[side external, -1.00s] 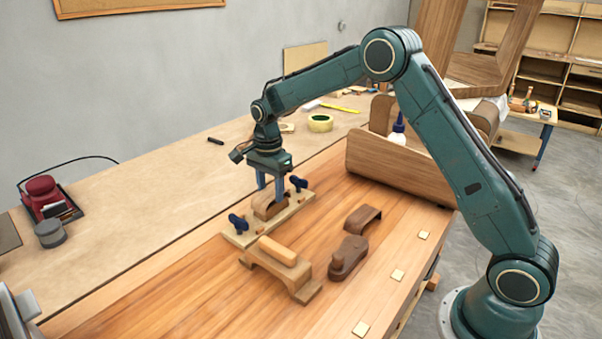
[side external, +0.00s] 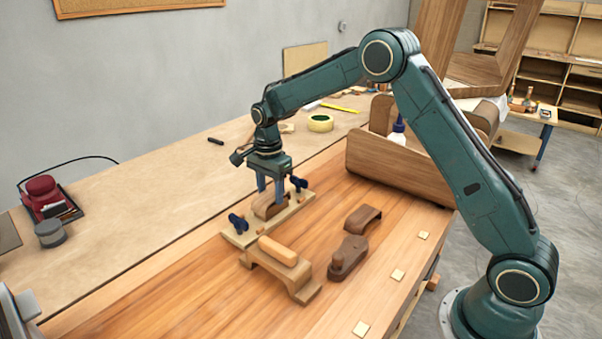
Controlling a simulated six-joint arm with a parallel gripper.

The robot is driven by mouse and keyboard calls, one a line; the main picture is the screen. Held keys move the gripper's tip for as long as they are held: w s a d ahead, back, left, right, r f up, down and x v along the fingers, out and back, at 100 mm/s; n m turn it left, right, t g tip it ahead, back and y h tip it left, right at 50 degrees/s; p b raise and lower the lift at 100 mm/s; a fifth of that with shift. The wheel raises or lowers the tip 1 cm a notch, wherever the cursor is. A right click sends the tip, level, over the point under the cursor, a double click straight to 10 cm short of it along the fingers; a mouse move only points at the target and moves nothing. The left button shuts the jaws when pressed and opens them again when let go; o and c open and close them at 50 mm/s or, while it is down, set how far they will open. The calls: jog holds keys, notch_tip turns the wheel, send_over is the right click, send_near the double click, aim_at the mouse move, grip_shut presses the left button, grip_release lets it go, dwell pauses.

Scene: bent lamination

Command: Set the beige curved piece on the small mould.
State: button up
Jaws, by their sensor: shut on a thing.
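My gripper (side external: 271,196) points down over the small mould, with its blue fingers shut on the beige curved piece (side external: 268,205). The piece is a small arch, seen at the top of the small mould, between the fingers. The mould stands on a pale base board (side external: 240,238) with dark blue clamps at its two ends, and is mostly hidden by the fingers and the piece. Whether the piece rests fully on the mould I cannot tell.
A larger pale arched form (side external: 300,287) with a light block on top stands in front. A dark brown tool (side external: 348,256) and a brown arched piece (side external: 362,217) lie to the right. A curved wooden panel (side external: 400,180) stands behind them. Bench surface at the front left is clear.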

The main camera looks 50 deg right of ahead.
jog(key=shift+f, duration=0.55)
dwell(0.4)
jog(key=o, duration=1.4)
jog(key=shift+o, duration=0.2)
jog(key=shift+r, duration=0.2)
jog(key=shift+r, duration=3.85)
